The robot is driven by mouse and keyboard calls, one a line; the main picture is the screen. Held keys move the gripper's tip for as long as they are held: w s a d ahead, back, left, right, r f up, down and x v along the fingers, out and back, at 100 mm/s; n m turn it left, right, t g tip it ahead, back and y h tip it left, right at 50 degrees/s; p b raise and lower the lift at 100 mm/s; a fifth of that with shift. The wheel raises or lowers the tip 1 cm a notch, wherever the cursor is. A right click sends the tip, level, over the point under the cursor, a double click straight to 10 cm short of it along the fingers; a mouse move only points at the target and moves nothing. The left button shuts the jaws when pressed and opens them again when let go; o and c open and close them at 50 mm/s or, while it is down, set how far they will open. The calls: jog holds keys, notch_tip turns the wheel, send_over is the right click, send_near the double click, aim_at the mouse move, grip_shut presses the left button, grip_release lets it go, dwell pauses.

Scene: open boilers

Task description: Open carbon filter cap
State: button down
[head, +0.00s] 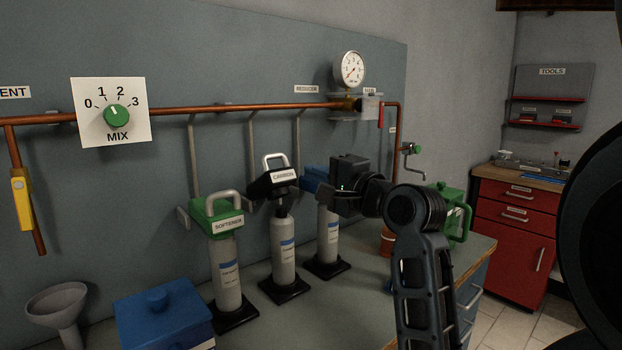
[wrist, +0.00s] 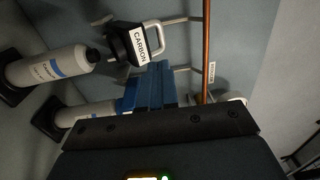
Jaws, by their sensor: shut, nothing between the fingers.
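The carbon filter's black cap (head: 278,184), labelled CARBON, has a pale loop handle on top. It sits above the middle grey cylinder (head: 285,245), with a narrow dark neck between them. In the wrist view the cap (wrist: 136,42) stands apart from the cylinder (wrist: 50,70), with a small gap at the neck. My gripper (head: 347,172) is to the right of the cap in the head view, apart from its handle. The fingertips are hard to make out in the head view.
The softener cylinder with its green cap (head: 217,216) stands to the left. A blue cap (head: 317,183) on the right cylinder is partly hidden by my gripper. A copper pipe (head: 230,108) runs along the wall. A blue box (head: 163,315) and funnel (head: 57,303) are at the left.

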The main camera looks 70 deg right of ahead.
aim_at(275, 157)
jog(key=p+x, duration=0.2)
jog(key=x, duration=0.9)
jog(key=shift+w+d+p, duration=0.25)
jog(key=shift+w+p, duration=0.05)
jog(key=shift+w, duration=0.05)
